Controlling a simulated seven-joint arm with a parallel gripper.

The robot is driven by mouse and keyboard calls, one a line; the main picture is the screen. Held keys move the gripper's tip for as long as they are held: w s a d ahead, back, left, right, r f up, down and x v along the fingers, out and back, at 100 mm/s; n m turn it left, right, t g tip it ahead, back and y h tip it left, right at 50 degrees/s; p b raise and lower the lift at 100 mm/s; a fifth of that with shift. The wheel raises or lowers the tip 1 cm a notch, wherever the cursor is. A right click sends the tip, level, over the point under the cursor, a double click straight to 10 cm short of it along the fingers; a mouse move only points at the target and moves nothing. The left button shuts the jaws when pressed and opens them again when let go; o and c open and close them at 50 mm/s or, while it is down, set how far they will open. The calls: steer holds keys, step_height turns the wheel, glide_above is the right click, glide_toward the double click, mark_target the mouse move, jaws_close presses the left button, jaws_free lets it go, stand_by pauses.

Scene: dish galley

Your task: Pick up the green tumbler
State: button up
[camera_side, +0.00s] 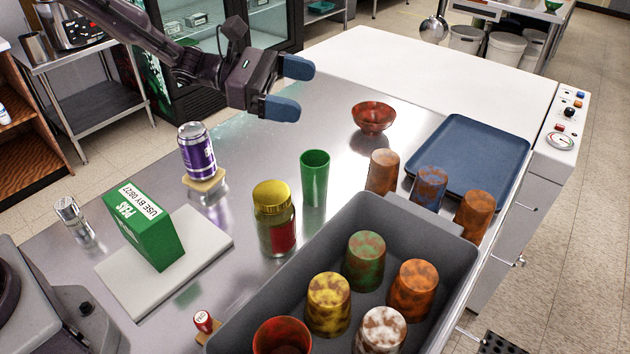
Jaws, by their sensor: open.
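A plain green tumbler (314,180) stands upright, mouth up, on the steel counter, right of a yellow-lidded jar (275,220). A mottled green tumbler (364,262) stands upside down in the grey bin (448,258). My gripper (290,88) has blue fingertips. It is open and empty, high above the counter, and appears behind and to the left of the plain green tumbler, clear of it.
Several mottled tumblers (383,172) stand beside and inside the bin. A red bowl (373,118) and a blue tray (470,150) lie behind. A purple can (197,150), green box (150,225) and salt shaker (74,218) stand left. The counter behind the tumbler is clear.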

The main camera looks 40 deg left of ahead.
mark_target(315, 169)
steer(key=w+a+r+n+t, duration=0.2)
steer(key=w+a+n+t, duration=0.1)
steer(key=w+n+t, duration=0.15)
steer(key=shift+n+g+y, duration=0.25)
steer(key=shift+y, duration=0.05)
steer(key=f, duration=2.1)
steer(key=shift+s+d+f, duration=0.2)
steer(key=shift+s+f, duration=0.1)
steer(key=shift+s, duration=0.1)
steer(key=shift+f+x, duration=0.25)
steer(key=shift+x, duration=0.8)
steer(key=shift+w+d, duration=0.3)
steer(key=c, duration=1)
steer(key=shift+c, duration=0.2)
